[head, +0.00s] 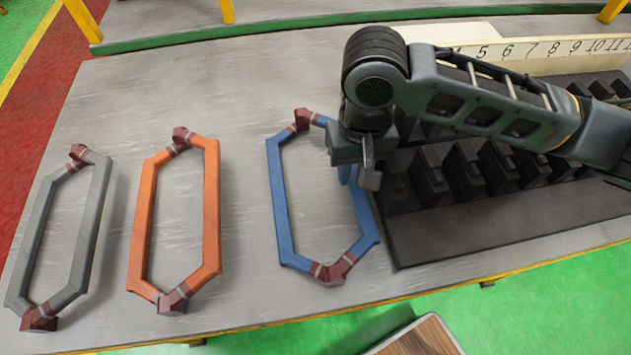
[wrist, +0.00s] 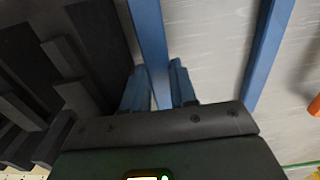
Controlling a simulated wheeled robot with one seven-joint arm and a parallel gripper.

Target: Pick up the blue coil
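The blue coil (head: 281,205) is a long six-sided loop with dark red ends, lying on the grey table. My gripper (head: 359,176) is at the coil's right long side, near its upper part. In the wrist view, my two fingers (wrist: 159,88) stand on either side of one blue bar (wrist: 150,35) of the coil, very close to it. I cannot tell whether they press on it or leave a small gap. My wrist hides part of the coil's upper right corner in the head view.
An orange coil (head: 141,215) and a grey coil (head: 36,237) lie to the left on the table (head: 235,110). A black slotted stator block (head: 440,225) stands close on the right, with a numbered white strip (head: 555,57) behind it. The table's front edge is near the coils' lower ends.

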